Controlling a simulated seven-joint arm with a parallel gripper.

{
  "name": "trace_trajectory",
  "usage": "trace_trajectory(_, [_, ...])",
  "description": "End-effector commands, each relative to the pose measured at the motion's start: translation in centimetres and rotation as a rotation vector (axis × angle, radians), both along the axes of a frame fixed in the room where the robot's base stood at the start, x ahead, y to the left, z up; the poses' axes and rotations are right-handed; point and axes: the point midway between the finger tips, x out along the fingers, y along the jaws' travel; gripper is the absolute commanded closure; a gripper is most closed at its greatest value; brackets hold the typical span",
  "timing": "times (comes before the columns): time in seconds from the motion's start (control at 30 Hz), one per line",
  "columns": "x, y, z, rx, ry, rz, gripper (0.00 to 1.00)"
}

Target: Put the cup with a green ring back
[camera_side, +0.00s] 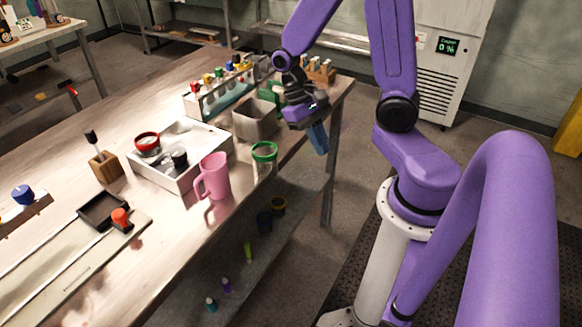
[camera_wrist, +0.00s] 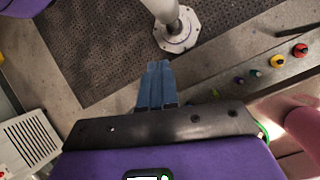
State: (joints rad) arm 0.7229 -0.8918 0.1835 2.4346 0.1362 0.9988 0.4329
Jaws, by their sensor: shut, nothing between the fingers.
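The cup with a green ring (camera_side: 264,158) stands upright on the table near its front edge, just right of the pink mug. A bit of its green rim (camera_wrist: 263,131) shows at the right in the wrist view. My gripper (camera_side: 319,139) is to the right of the cup and higher in the side view, near the table's front edge and apart from the cup. Its blue fingers (camera_wrist: 157,84) are together and hold nothing. They point down toward the floor side of the table.
A white tray (camera_side: 168,180) holds a red-ringed cup (camera_side: 147,144) and a dark item. The pink mug (camera_side: 214,176) stands at its right corner. A grey bin (camera_side: 256,121) and a rack of colored-top bottles (camera_side: 217,90) stand behind. A lower shelf (camera_side: 240,262) holds small items.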

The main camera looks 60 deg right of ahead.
Motion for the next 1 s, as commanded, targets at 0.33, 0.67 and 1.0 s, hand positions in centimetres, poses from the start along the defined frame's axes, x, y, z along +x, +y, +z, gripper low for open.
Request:
trace_trajectory(0.33, [-0.3, -3.6, -2.3, -0.063, 0.243, -0.586, 1.0])
trace_trajectory(0.67, [-1.7, -5.7, -4.2, -0.07, 0.511, -1.109, 1.0])
trace_trajectory(1.0, [-3.4, -6.4, -5.8, -0.01, 0.841, -1.599, 1.0])
